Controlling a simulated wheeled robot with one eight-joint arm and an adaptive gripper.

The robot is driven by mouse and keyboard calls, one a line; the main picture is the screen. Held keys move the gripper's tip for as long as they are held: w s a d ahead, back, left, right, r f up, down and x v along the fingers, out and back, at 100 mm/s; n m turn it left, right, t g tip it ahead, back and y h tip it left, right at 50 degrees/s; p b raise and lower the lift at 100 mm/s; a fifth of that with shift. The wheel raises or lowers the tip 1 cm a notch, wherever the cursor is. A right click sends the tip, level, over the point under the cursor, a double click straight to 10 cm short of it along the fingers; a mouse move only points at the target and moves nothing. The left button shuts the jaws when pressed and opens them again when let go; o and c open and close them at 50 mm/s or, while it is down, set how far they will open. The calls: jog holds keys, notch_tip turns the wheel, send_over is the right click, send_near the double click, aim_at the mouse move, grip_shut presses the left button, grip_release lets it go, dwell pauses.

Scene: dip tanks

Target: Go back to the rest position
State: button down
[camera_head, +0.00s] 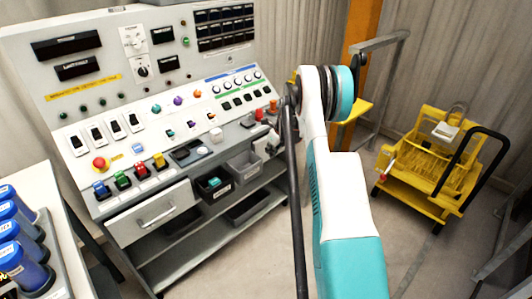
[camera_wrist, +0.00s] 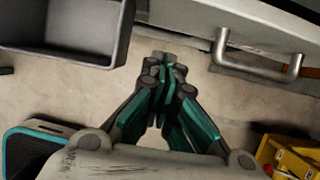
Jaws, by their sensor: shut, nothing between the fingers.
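My gripper (camera_wrist: 164,72) shows in the wrist view with its teal and grey fingers closed together and nothing between them. It points toward a bare, pale floor. In the head view my white and teal arm rises in the middle of the picture, in front of the control console (camera_head: 75,28). The gripper itself cannot be made out in the head view. No object is held.
A drawer handle (camera_wrist: 258,66) and a grey bin (camera_wrist: 66,52) lie close ahead in the wrist view. In the head view a yellow cart (camera_head: 432,165) stands at the right and blue-capped bottles (camera_head: 18,262) at the lower left.

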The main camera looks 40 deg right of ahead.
jog(key=p+v, duration=0.2)
jog(key=v, duration=0.5)
jog(key=shift+r, duration=0.15)
jog(key=shift+s, duration=0.1)
